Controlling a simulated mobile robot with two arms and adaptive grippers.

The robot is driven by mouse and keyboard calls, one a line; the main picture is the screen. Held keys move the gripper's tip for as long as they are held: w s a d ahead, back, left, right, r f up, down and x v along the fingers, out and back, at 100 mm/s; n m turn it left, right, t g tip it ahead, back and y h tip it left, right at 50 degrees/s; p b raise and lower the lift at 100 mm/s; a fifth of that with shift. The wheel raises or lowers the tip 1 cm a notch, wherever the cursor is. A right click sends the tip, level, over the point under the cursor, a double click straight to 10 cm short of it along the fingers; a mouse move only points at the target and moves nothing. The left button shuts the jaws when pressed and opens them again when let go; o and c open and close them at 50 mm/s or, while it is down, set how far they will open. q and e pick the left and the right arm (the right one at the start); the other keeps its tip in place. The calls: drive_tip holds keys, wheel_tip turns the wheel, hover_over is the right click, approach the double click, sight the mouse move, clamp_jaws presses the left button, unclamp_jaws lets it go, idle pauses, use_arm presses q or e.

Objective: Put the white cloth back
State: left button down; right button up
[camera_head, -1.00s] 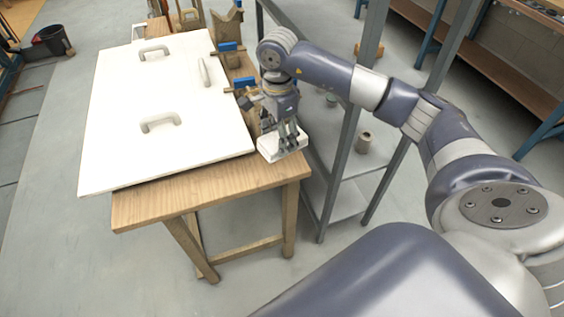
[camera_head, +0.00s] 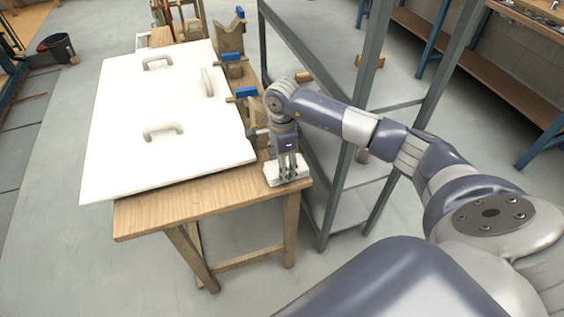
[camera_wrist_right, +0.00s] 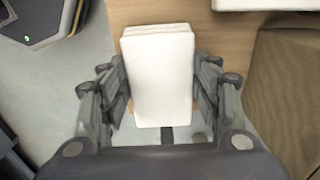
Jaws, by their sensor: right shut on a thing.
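The white cloth (camera_head: 284,176) is a folded, flat block at the near right corner of the wooden table (camera_head: 190,205). My right gripper (camera_head: 288,172) points down and is shut on it. In the right wrist view the cloth (camera_wrist_right: 160,75) sits between the two fingers of the right gripper (camera_wrist_right: 162,95), with wood beyond it and grey floor to the left. I cannot tell whether the cloth touches the tabletop. My left gripper is not in view.
A large white board with handles (camera_head: 150,85) covers most of the tabletop. Blue-topped clamps (camera_head: 246,92) and wooden blocks line its right side. A grey metal rack (camera_head: 335,190) stands close on the right. A bare wood strip runs along the table's front.

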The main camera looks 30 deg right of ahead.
drive_tip(key=shift+f, duration=0.1)
drive_tip(key=o, duration=0.9)
drive_tip(key=shift+o, duration=0.2)
drive_tip(key=shift+r, duration=0.25)
drive_tip(key=shift+w+r, duration=0.1)
drive_tip(key=shift+r, duration=0.25)
wheel_tip(320, 180, up, 11)
drive_tip(key=b, duration=0.1)
drive_tip(key=shift+b, duration=0.35)
